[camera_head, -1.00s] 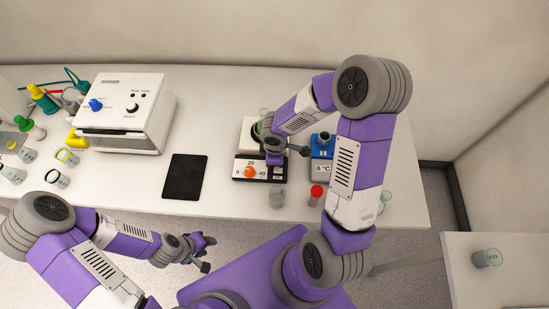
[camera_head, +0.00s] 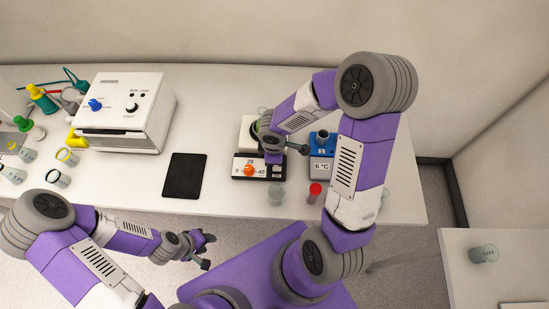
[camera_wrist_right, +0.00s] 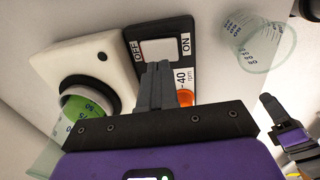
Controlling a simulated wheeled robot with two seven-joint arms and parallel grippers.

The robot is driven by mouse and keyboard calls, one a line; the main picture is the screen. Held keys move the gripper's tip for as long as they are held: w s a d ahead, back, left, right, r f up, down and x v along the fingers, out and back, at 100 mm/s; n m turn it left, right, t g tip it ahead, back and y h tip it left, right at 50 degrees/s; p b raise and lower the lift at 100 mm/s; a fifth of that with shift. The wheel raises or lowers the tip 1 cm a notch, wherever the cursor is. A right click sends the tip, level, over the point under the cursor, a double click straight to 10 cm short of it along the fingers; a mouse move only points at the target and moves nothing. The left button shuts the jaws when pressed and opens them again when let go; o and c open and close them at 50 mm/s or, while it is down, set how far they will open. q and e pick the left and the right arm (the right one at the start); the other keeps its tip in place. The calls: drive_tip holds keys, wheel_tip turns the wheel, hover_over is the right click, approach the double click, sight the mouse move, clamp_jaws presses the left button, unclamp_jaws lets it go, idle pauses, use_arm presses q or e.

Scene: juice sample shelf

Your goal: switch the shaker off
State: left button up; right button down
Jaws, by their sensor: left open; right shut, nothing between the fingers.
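The shaker's dial panel (camera_head: 238,168) has an orange knob (camera_head: 249,170), and behind it is the shaker's white top, partly hidden by my right arm. In the right wrist view the black switch plate (camera_wrist_right: 181,76) carries a pale rocker switch (camera_wrist_right: 160,50) between the labels OFF and ON. A vessel with green contents (camera_wrist_right: 85,108) sits in a dark ring on the white top. My right gripper (camera_wrist_right: 158,68) is shut and empty, its fingertips over the switch's lower edge; contact cannot be told. My left gripper (camera_head: 207,250) is open and empty, in front of the table.
A blue device (camera_head: 321,146), a red-capped tube (camera_head: 315,190) and a clear beaker (camera_head: 276,194) stand close to the shaker. A black pad (camera_head: 184,175) lies left of it. A white box device (camera_head: 125,112) and several containers are further left.

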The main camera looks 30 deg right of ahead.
wheel_tip(320, 180, up, 12)
drive_tip(key=w+p, duration=0.1)
drive_tip(key=p, duration=0.2)
drive_tip(key=shift+w+d+p, duration=0.2)
drive_tip(key=shift+d+p, duration=0.1)
drive_tip(key=shift+d, duration=0.15)
